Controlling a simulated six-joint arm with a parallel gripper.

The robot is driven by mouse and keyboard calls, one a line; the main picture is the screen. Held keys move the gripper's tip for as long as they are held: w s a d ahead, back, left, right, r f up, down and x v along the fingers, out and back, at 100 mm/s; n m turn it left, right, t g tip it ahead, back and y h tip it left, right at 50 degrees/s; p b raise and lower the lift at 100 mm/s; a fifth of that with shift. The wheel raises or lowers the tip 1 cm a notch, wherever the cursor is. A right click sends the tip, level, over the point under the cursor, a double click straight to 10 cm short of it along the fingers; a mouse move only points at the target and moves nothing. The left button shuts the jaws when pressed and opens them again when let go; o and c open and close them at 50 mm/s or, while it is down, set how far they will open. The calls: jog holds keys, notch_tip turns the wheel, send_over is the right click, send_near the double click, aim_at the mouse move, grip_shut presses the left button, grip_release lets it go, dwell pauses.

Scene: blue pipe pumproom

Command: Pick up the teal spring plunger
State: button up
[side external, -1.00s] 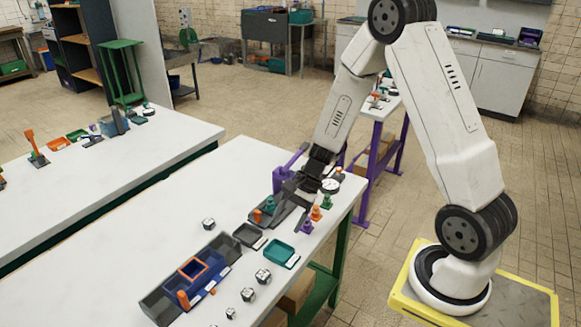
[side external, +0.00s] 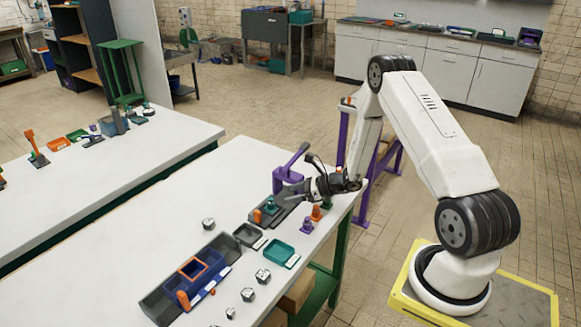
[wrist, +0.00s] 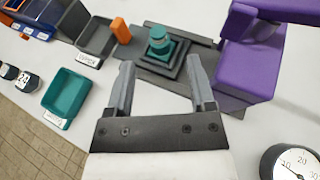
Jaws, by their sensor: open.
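The teal spring plunger (wrist: 158,44) stands upright on a dark stepped base on a grey plate (wrist: 195,73) in the wrist view. It also shows in the side view (side external: 270,205), partly crowded by nearby parts. My gripper (wrist: 160,80) is open and empty, its two grey fingers pointing toward the plunger with a gap between them and it. In the side view my gripper (side external: 296,192) lies low and nearly level over the table's right end, just right of the plunger.
A purple press-like fixture (wrist: 245,65) stands close right of the plunger, and an orange peg (wrist: 121,31) close left. A teal tray (wrist: 67,98) and dark tray (wrist: 97,38) lie left. A gauge (wrist: 290,162) sits lower right. The table's left part is clear (side external: 150,220).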

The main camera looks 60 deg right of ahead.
aim_at(270, 198)
jog(key=shift+x, duration=3.95)
jog(key=shift+a, duration=0.1)
jog(key=shift+s+f, duration=0.1)
grip_shut()
